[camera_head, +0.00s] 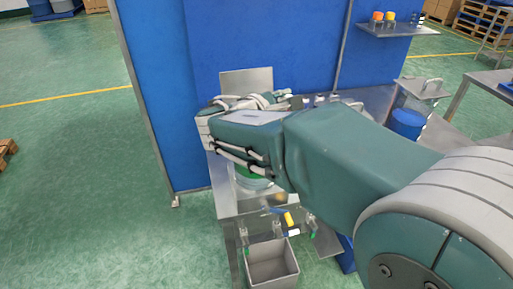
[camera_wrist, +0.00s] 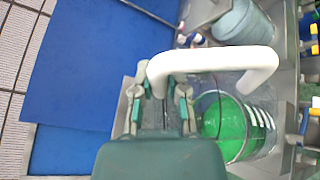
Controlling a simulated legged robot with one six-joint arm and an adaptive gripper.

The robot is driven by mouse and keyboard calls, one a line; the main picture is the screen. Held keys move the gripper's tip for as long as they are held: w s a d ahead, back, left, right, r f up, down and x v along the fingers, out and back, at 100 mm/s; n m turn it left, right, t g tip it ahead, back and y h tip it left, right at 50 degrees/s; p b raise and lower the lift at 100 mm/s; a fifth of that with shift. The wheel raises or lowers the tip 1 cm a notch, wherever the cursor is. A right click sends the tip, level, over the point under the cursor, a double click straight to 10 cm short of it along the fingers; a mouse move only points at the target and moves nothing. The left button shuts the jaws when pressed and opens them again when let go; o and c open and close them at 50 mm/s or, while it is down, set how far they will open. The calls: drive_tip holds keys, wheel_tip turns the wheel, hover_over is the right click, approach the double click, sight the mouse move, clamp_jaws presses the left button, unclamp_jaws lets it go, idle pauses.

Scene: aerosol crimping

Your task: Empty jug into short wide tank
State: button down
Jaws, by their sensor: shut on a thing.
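My gripper (camera_wrist: 163,92) is shut on a thick white curved handle (camera_wrist: 215,60), which I take to be the jug's. The handle arches across the middle of the wrist view; the jug's body cannot be clearly made out. Just below and to the right of the handle is a wide clear tank (camera_wrist: 265,135) with bright green contents (camera_wrist: 224,128). In the head view my arm hides most of this spot; only a green rim (camera_head: 252,178) shows below my forearm. My gripper (camera_head: 248,102) is over the bench there, its fingers hard to make out.
A blue panel (camera_head: 270,45) stands behind the bench. A grey bin (camera_head: 272,266) is below the bench front, near small valves (camera_head: 275,228). A blue container (camera_head: 407,122) stands at right. A shelf (camera_head: 385,31) holds small coloured items.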

drive_tip(key=shift+s+d+f+m+t, duration=0.15)
drive_tip(key=shift+s+f+m+t, duration=0.2)
drive_tip(key=shift+m, duration=0.4)
drive_tip(key=shift+s+d+f+m+t, duration=0.15)
drive_tip(key=shift+f+m, duration=0.25)
drive_tip(key=shift+m, duration=0.35)
drive_tip(key=shift+f+m+t, duration=0.5)
drive_tip(key=shift+f+m, duration=0.8)
drive_tip(key=shift+m, duration=0.3)
drive_tip(key=shift+r, duration=0.1)
drive_tip(key=shift+r, duration=2.45)
